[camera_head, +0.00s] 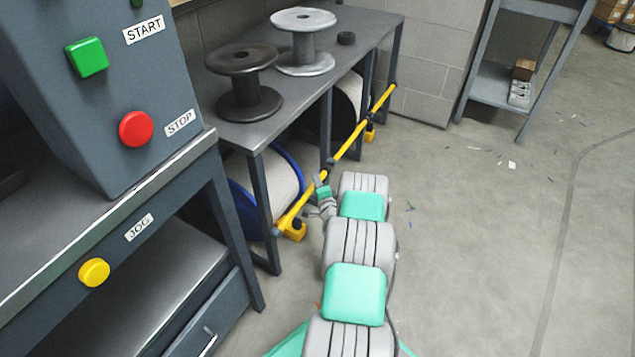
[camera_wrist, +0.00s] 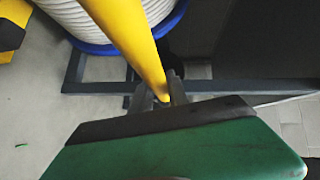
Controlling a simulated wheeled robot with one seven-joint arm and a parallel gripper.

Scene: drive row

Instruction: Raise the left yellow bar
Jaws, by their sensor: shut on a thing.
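The yellow bar (camera_head: 352,143) runs along the front of the spool rack, from a near end low by the front leg to a far end at the back leg. It has dark collars. In the wrist view the bar (camera_wrist: 122,30) crosses from the top towards the fingers. My gripper (camera_head: 322,188) is at the bar's nearer half, shut on it. In the wrist view the dark fingers (camera_wrist: 155,98) sit around the bar's lower part; the green hand body hides what lies below. Only one yellow bar shows clearly.
The spool rack (camera_head: 375,25) carries a dark spool (camera_head: 242,82) and a grey spool (camera_head: 303,40); a white-wound reel (camera_head: 270,180) with blue flanges stands beneath. Yellow blocks (camera_head: 295,231) sit low by the bar. A console (camera_head: 110,90) stands left.

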